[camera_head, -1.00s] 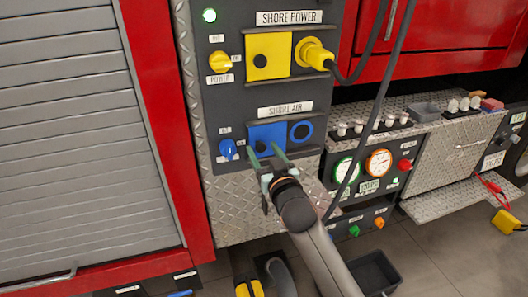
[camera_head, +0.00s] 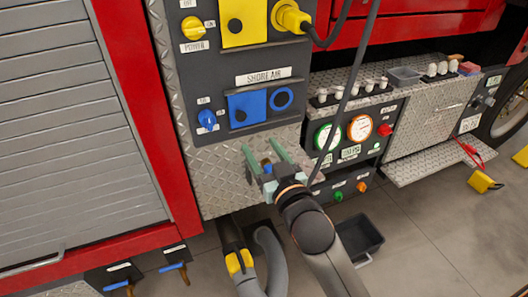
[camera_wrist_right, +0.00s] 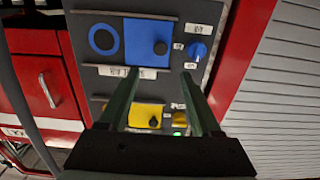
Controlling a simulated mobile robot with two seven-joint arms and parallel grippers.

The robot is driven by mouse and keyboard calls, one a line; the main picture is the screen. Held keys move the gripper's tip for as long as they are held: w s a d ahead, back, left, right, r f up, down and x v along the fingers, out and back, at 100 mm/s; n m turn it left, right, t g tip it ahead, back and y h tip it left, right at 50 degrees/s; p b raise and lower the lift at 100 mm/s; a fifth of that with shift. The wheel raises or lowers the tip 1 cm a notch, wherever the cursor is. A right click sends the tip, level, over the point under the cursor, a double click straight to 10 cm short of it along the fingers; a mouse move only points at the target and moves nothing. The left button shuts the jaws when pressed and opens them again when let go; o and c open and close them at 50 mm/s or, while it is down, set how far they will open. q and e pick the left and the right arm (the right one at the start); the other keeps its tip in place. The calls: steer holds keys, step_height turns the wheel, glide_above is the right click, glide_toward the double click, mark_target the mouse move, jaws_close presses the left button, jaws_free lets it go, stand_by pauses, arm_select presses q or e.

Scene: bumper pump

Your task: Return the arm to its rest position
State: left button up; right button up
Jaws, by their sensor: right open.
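My right gripper (camera_head: 265,158) is open and empty in the head view. It hangs in front of the diamond plate, below the blue shore air cover (camera_head: 247,107). The right wrist view shows its two green fingers (camera_wrist_right: 160,95) apart with nothing between them. In that view the blue cover (camera_wrist_right: 147,38) and the yellow shore power cover (camera_wrist_right: 146,115) lie beyond the fingers. The right arm (camera_head: 325,250) comes up from the bottom of the head view. My left gripper is not in view.
A yellow plug (camera_head: 291,17) with a dark cable sits in the shore power socket. The gauge panel (camera_head: 345,140) and a fold-down step (camera_head: 430,160) are to the right. A black bin (camera_head: 360,237) and grey hoses (camera_head: 270,260) are on the floor close to my right arm.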

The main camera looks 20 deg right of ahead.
steer(key=shift+s, duration=0.4)
steer(key=s+f+g+y+p, duration=0.1)
steer(key=s+f+g, duration=0.3)
steer(key=s+f, duration=0.6)
steer(key=s+f+n+g+p, duration=0.1)
steer(key=s+f+g+p, duration=0.3)
steer(key=s+f, duration=0.7)
step_height(320, 180, down, 6)
steer(key=shift+a+f+n+g+y+p, duration=0.1)
steer(key=shift+a+n+g+y+p, duration=0.05)
steer(key=shift+n+g+y+p, duration=0.2)
